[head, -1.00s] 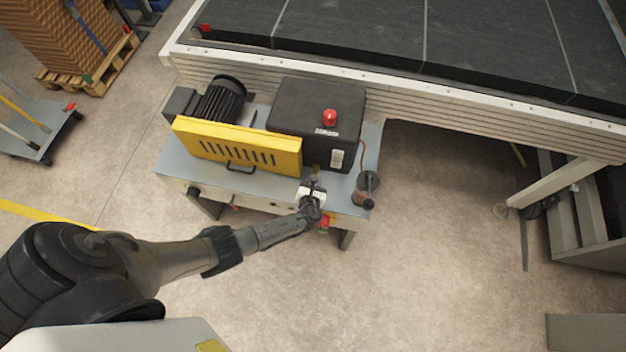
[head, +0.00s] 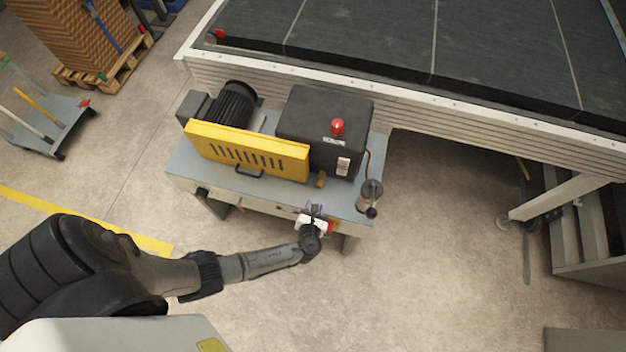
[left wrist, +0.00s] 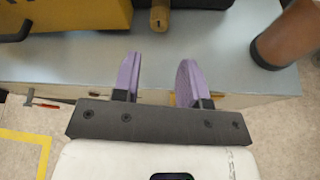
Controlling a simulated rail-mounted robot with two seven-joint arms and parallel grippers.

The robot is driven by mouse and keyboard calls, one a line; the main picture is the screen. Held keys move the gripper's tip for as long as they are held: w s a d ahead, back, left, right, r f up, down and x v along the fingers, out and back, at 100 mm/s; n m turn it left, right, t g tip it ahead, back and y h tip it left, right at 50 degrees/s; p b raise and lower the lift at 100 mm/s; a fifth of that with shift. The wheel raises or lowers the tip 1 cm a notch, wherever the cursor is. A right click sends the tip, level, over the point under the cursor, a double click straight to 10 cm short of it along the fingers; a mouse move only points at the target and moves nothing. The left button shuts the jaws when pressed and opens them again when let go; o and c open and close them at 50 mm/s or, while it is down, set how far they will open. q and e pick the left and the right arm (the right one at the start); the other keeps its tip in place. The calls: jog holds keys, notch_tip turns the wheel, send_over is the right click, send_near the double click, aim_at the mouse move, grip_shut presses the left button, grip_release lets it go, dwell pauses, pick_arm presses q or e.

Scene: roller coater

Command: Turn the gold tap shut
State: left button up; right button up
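The gold tap (head: 320,180) is small and sits on the grey bench top at the front of the black box. In the left wrist view the gold tap (left wrist: 160,19) shows at the top edge as a short brass cylinder with a dark mark on its end; its upper part is cut off. My left gripper (head: 315,208) is at the bench's front edge, short of the tap. In the left wrist view its two purple fingers (left wrist: 161,60) are apart with nothing between them, and the tap lies beyond the fingertips, apart from them. My right gripper is not in view.
The grey bench (head: 268,192) carries a yellow slotted guard (head: 247,150), a black motor (head: 233,103) and a black box (head: 322,132) with a red button. A cylindrical pot (head: 370,194) stands right of the tap. A conveyor (head: 360,50) lies behind. The front floor is clear.

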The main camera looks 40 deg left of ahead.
pick_arm(q)
jog(key=shift+v, duration=2)
